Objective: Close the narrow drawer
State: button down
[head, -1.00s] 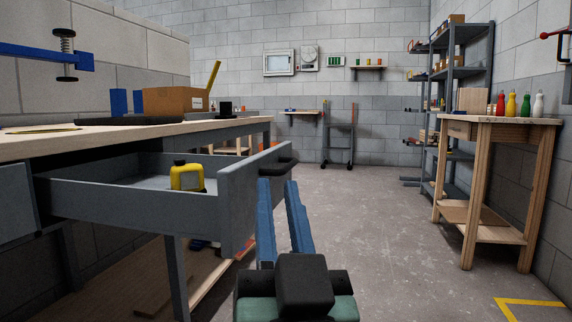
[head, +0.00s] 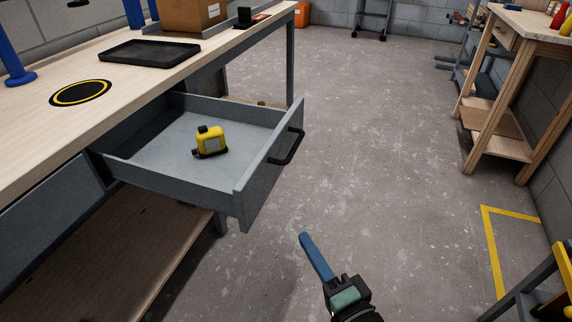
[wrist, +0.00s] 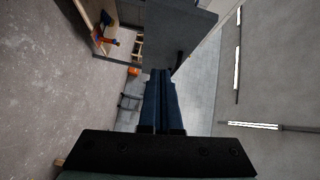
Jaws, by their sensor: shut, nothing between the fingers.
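The grey drawer (head: 178,179) stands open from the workbench in the head view, with a black bar handle (head: 288,146) on its front panel. A yellow and black tape measure (head: 209,141) lies inside it. My gripper (head: 304,238) has blue fingers pressed together with nothing between them. It is in front of the drawer, to the right of and below the front panel in the picture, apart from it. In the wrist view the shut fingers (wrist: 161,75) point toward a grey panel (wrist: 178,30), which looks like the drawer front.
The workbench top (head: 118,90) carries a black tray (head: 149,52), a cardboard box (head: 190,14) and a blue clamp. A lower wooden shelf (head: 110,235) runs under it. A wooden side table (head: 505,95) stands at the right. The floor (head: 390,150) between is clear.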

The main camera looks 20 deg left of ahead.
jog(key=s+d+r+m+p, duration=0.1)
jog(key=m+p, duration=0.1)
jog(key=b, duration=0.2)
send_near(259, 191)
jog(key=w+a, duration=0.2)
jog(key=w, duration=0.3)
jog(key=shift+s+a+f, duration=0.1)
jog(key=shift+a, duration=0.35)
jog(key=shift+s+a+f, duration=0.1)
jog(key=shift+a+f, duration=0.05)
jog(key=shift+a, duration=0.3)
jog(key=shift+a, duration=0.1)
